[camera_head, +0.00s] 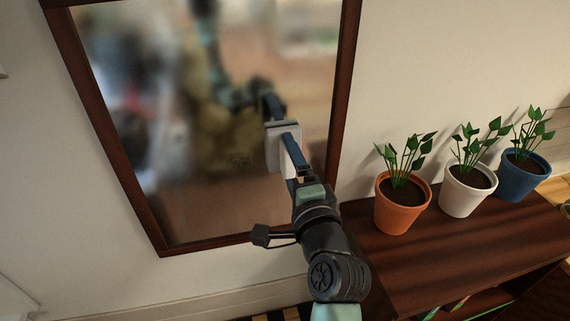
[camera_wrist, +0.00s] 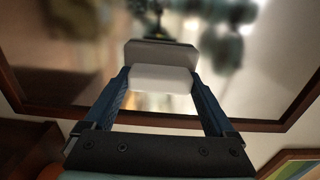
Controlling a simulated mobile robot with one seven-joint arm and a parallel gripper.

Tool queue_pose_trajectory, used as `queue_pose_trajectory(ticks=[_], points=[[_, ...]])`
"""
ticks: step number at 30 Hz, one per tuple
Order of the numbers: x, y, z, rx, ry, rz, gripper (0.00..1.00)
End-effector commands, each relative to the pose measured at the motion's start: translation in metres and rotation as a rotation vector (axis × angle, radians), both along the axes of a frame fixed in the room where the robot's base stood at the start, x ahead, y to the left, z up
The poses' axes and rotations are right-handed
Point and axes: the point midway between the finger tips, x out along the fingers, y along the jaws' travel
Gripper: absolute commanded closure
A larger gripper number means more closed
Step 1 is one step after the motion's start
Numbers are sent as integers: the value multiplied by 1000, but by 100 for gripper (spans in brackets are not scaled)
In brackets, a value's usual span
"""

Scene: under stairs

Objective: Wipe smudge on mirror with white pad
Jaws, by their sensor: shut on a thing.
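The mirror (camera_head: 130,130) hangs on the wall in a dark wooden frame and gives a blurred reflection. A faint dark smudge (camera_head: 238,160) shows on its lower middle part. My gripper (camera_head: 291,153) is shut on the white pad (camera_head: 275,160), which is at the mirror's lower right, to the right of the smudge. In the wrist view the pad (camera_wrist: 160,78) sits between the two blue fingers, with a pale block shape just above it that looks like its reflection. The pad is close to the glass; I cannot tell whether it touches. I cannot pick out the smudge in the wrist view.
A dark wooden cabinet (camera_head: 440,255) stands at the right. On it are an orange pot (camera_head: 402,212), a white pot (camera_head: 466,197) and a blue pot (camera_head: 520,180) with green plants. The mirror face left of the pad is clear.

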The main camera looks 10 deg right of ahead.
Motion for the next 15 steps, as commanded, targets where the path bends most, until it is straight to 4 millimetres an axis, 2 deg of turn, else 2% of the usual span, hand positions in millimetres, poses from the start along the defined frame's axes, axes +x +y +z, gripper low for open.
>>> queue_pose_trajectory(ticks=[1, 15], points=[[0, -10, 3, -10, -10, -23, 71], [-44, -5, 2, -6, -5, -14, 71]])
